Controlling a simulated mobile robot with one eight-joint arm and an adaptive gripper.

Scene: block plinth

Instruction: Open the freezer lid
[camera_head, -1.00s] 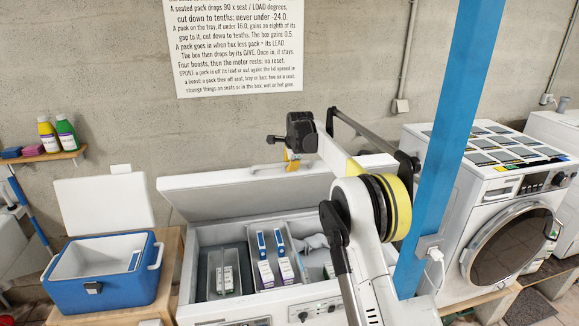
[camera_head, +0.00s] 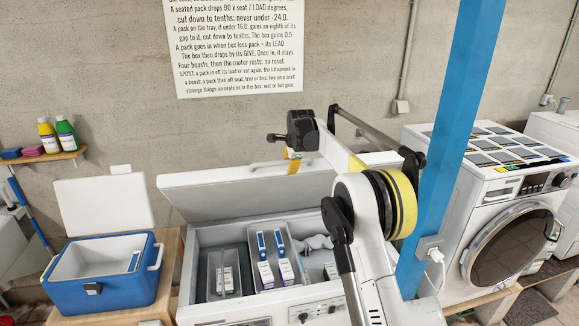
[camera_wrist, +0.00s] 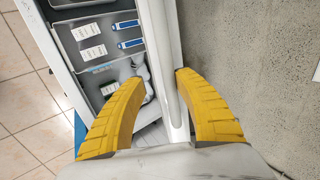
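The white freezer (camera_head: 188,270) stands in the middle of the head view. Its lid (camera_head: 225,192) is raised and tilted back towards the wall, so the inside is exposed. A light handle (camera_head: 268,164) shows along the lid's top edge. My gripper (camera_head: 293,165) is at that edge, right of the visible handle. In the wrist view my gripper (camera_wrist: 158,78) has its two yellow fingers spread apart. The lid's edge (camera_wrist: 168,50) runs between them, with the right fingertip close to it. I see no firm grip on it; actual contact is unclear.
Inside the freezer are grey trays (camera_head: 250,250) with several labelled packs. A blue cool box (camera_head: 112,290) with its lid up stands left. A blue post (camera_head: 440,150) rises close to my arm's right, before a washing machine (camera_head: 505,235). The wall is close behind.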

